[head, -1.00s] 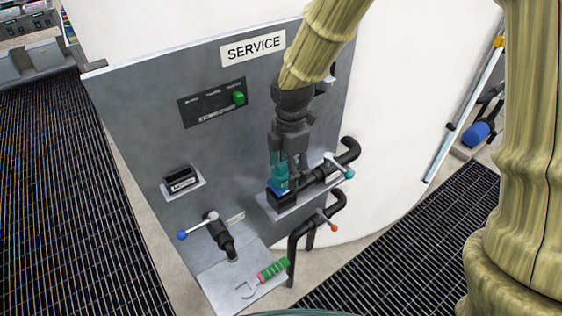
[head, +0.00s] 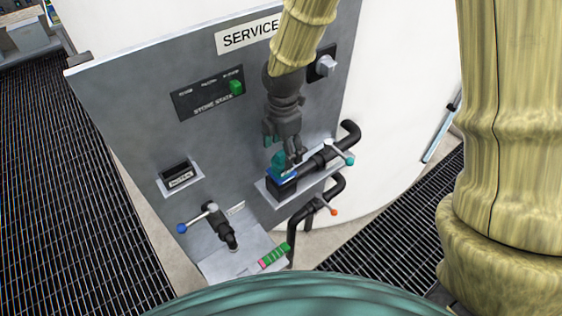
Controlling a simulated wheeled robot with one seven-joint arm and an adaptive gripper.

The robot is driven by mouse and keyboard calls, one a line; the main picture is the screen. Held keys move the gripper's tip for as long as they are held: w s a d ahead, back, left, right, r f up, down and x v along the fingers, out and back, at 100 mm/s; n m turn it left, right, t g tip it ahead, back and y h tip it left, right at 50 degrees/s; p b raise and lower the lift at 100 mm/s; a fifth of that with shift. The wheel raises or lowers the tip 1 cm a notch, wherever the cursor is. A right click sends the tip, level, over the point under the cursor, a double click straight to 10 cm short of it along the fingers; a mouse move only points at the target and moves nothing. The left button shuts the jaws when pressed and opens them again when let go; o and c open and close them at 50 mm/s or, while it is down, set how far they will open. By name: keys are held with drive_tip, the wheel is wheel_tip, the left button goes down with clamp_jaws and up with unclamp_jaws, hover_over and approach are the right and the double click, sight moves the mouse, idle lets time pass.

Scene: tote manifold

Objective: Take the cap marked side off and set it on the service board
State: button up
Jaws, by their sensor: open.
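The grey panel (head: 130,105) with the SERVICE sign (head: 247,38) stands in the middle of the head view. A small teal piece (head: 278,160), which looks like a cap, sits at the left end of a dark pipe fitting on a small ledge (head: 268,193). A blue part (head: 286,175) shows at its base. No marking on it is readable. My gripper (head: 283,149) points down, open, with its fingertips just above or around the top of the teal piece. I cannot tell whether they touch it.
White-handled valves with a teal knob (head: 350,160), an orange knob (head: 334,212) and a blue knob (head: 182,228) stick out nearby. A green-and-pink handle (head: 274,257) lies on the lower plate (head: 225,265). Black pipes (head: 292,240) run beside it.

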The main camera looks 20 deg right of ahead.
sight(281, 162)
drive_tip(key=shift+a+f+p, duration=0.1)
drive_tip(key=shift+f+p, duration=0.6)
drive_tip(key=shift+f, duration=0.5)
drive_tip(key=shift+a+f+p, duration=0.1)
drive_tip(key=shift+f+p, duration=0.2)
drive_tip(key=shift+f, duration=1.2)
drive_tip(key=c, duration=1.2)
